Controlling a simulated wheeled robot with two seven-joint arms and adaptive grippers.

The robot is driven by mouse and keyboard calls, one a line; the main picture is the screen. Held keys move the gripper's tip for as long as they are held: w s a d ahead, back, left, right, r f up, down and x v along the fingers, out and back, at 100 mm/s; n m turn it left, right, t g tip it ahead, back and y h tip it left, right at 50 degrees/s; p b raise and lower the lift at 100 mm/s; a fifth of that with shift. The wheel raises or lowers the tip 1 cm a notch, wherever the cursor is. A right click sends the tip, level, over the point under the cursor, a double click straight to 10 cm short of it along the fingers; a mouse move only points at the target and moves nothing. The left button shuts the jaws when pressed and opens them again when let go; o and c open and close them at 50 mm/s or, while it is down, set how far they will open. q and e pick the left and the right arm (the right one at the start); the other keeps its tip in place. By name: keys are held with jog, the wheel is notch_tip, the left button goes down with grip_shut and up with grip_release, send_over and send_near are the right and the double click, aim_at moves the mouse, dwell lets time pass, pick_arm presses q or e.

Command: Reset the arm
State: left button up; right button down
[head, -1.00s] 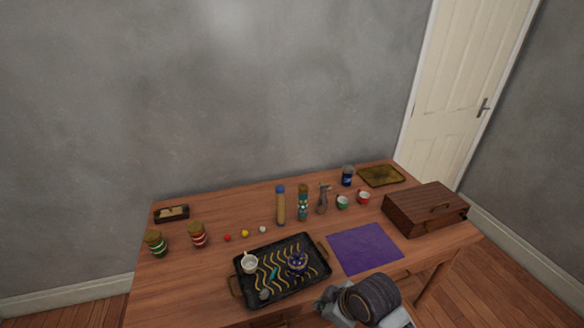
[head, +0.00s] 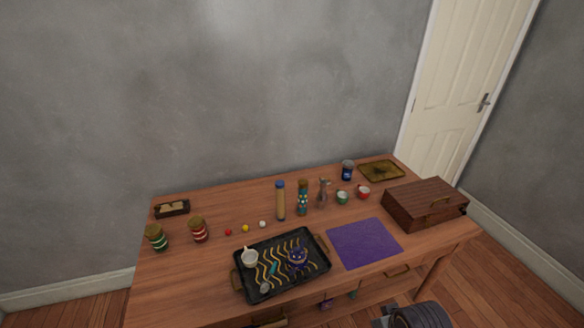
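My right arm (head: 422,315) shows only as a dark grey part at the bottom edge, right of centre, in front of the table. The fingertips of its gripper cannot be made out. My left gripper is out of view. A black tray (head: 312,277) with yellow wavy lines lies on the wooden table (head: 190,285). On it stand a white cup (head: 249,259) and a small dark blue teapot (head: 297,257). A purple mat (head: 364,243) lies bare to the right of the tray.
A wooden box (head: 425,204) stands at the right end. Jars (head: 199,231), small balls (head: 245,228), tall bottles (head: 280,201) and cups (head: 363,192) stand behind the tray. A drawer below the front edge, holding small items (head: 326,304), appears open.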

notch_tip(320, 180, down, 34)
jog(key=s+g, duration=0.1)
jog(key=s, duration=0.2)
jog(key=s+d+f, duration=0.2)
jog(key=s+f, duration=0.7)
jog(key=s, duration=0.2)
jog(key=s+d+f+g, duration=0.1)
jog(key=s+d+f, duration=0.1)
jog(key=s+f, duration=0.7)
jog(key=shift+s+f+n+g, duration=0.3)
jog(key=shift+s+f, duration=0.05)
jog(key=shift+s, duration=0.6)
